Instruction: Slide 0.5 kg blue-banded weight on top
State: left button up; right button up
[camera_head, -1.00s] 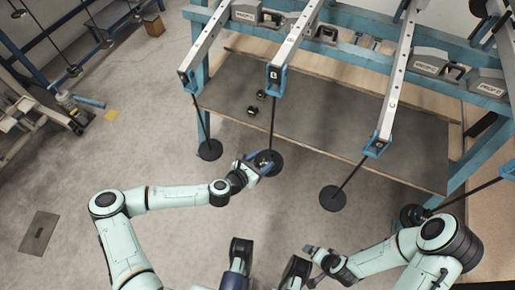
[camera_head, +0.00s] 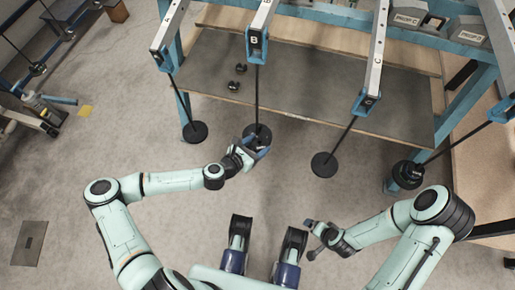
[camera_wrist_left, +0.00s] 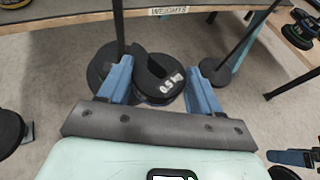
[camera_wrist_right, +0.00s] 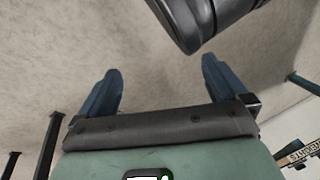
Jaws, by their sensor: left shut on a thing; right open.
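My left gripper (camera_head: 258,149) is shut on a dark slotted weight (camera_wrist_left: 158,76) marked "0.5 kg" in white. A hanger rod (camera_wrist_left: 119,30) stands just left of the weight there, rising from a dark round plate (camera_wrist_left: 98,68) partly behind the finger and weight. In the head view this is the hanger (camera_head: 257,95) under lever B (camera_head: 258,30). I cannot tell if the weight touches rod or plate. My right gripper (camera_wrist_right: 163,90) is open and empty.
Two small dark weights (camera_head: 236,77) lie on the grey bench shelf (camera_head: 300,90). Other hangers hang left (camera_head: 194,131) and right under lever C (camera_head: 325,164). The floor before the bench is open.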

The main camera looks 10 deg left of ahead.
aim_at(256, 139)
pick_arm(q)
jog(key=shift+w+a+b, duration=0.2)
jog(key=shift+w, duration=0.3)
jog(key=shift+w+a+b, duration=0.15)
jog(key=shift+w+b, duration=0.05)
jog(key=shift+w, duration=0.3)
jog(key=shift+r, duration=0.1)
pick_arm(e)
jog(key=shift+s+d+f+g, duration=0.1)
jog(key=shift+s+f+g, duration=0.3)
jog(key=shift+s+f, duration=0.45)
pick_arm(q)
jog(key=shift+w+a, duration=0.1)
jog(key=shift+w, duration=0.1)
pick_arm(e)
jog(key=shift+r, duration=0.3)
pick_arm(q)
jog(key=shift+w+a, duration=0.1)
jog(key=shift+w, duration=0.1)
jog(key=shift+w+a, duration=0.3)
jog(key=shift+w, duration=0.45)
pick_arm(e)
jog(key=shift+f, duration=0.15)
pick_arm(q)
jog(key=shift+w+a, duration=0.2)
jog(key=shift+w, duration=0.25)
jog(key=shift+w+a, duration=0.2)
jog(key=shift+w, duration=0.25)
